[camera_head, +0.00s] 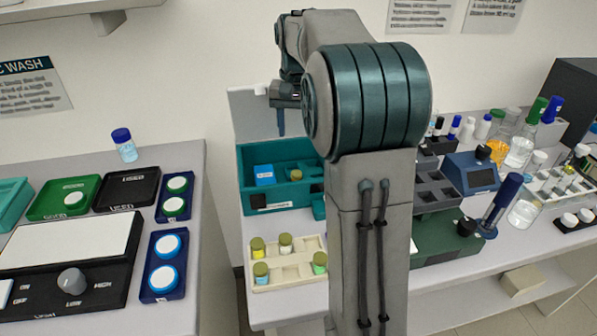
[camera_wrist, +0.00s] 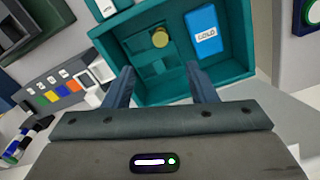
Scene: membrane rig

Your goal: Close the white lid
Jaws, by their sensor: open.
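The white lid (camera_head: 247,112) stands raised, roughly upright, at the back of the teal box (camera_head: 285,207). The box is open at the top; a blue pack (camera_head: 264,175) and a vial with a yellowish cap (camera_head: 296,175) are inside. My gripper (camera_head: 281,122) points down above the box, in front of the lid's right part. In the wrist view my gripper's two fingers (camera_wrist: 163,88) are apart with nothing between them. The box (camera_wrist: 150,88) lies beyond the fingertips, with the blue pack (camera_wrist: 205,30) in it. I cannot make out the lid in the wrist view.
A cream rack (camera_head: 290,268) with several capped vials stands in front of the box. Right of my arm are a dark tray (camera_head: 432,190), a blue device (camera_head: 472,175) and glass bottles (camera_head: 519,150). The left bench holds trays and a black device (camera_head: 75,280).

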